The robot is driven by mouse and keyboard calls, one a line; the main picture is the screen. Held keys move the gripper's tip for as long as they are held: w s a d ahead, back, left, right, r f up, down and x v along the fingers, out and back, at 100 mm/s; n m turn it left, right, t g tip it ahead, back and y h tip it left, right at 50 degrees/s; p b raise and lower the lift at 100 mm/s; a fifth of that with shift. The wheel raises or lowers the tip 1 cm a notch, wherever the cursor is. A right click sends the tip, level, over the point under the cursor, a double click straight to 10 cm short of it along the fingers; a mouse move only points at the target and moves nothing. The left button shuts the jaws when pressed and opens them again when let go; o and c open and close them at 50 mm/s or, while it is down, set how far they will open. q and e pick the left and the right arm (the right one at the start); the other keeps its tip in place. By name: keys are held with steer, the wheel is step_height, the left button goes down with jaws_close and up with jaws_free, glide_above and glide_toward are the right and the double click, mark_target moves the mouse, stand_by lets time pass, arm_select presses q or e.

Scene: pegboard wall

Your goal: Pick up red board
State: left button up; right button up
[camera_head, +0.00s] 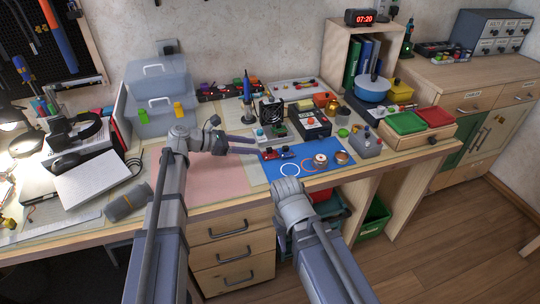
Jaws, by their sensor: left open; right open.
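A small red piece (270,154), which looks like the red board, lies on the blue mat (335,171) near its left back edge. A second small red and dark piece (286,154) sits right beside it. They are too small to tell apart with certainty. My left gripper (258,148) is open above the worktop, with its fingers pointing right and their tips just left of the red piece. I see nothing held in it. My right gripper (291,190) is at the front edge of the desk, below the mat. Its fingers are mostly hidden by the wrist.
A white ring (290,170) and spools (320,160) lie on the mat. A black fan box (271,111) and a black device (309,123) stand behind. The pink mat (222,176) is bare at the front.

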mark_target(267, 149)
arm_select(q)
steer(key=shift+s+b+x, duration=0.1)
steer(key=shift+b+x, duration=0.45)
steer(key=shift+x, duration=0.75)
steer(key=shift+s+b+x, duration=0.15)
steer(key=shift+b+x, duration=0.35)
steer(key=shift+x, duration=0.8)
steer(key=shift+c, duration=0.3)
jaws_close()
